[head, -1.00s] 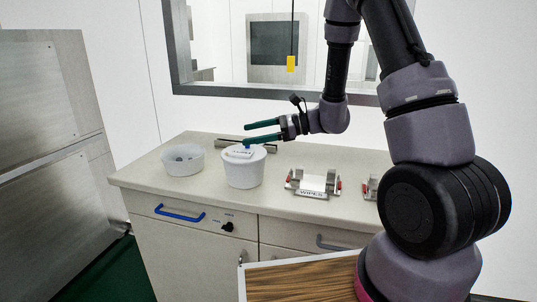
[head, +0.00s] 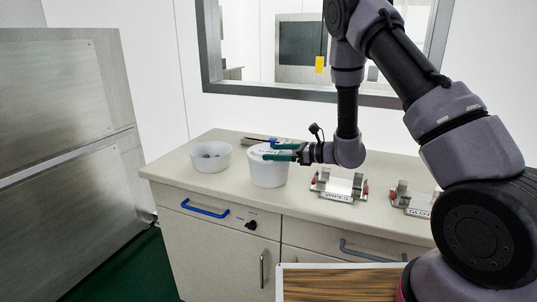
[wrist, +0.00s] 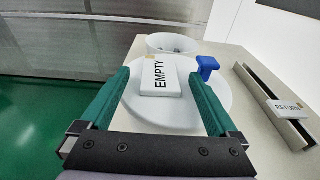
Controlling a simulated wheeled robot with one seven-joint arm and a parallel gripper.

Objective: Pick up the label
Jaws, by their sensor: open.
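A small white label (wrist: 161,76) reading "EMPTY" lies on the lid of a white tub (head: 269,173), which stands on the counter. The tub's round top also shows in the wrist view (wrist: 219,91). My gripper (wrist: 158,74) has dark green fingers and is open, with one finger on each side of the label. A gap shows between the label and each finger. In the head view my gripper (head: 268,151) is close over the tub's top, and its fingers partly hide the label there.
A blue block (wrist: 207,67) is at the tub's rim beside the label. An open white bowl (head: 211,157) stands left of the tub. A rail with a "RETURN" label (wrist: 284,108) lies to the right in the wrist view. A "WIPES" holder (head: 338,187) stands right of the tub.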

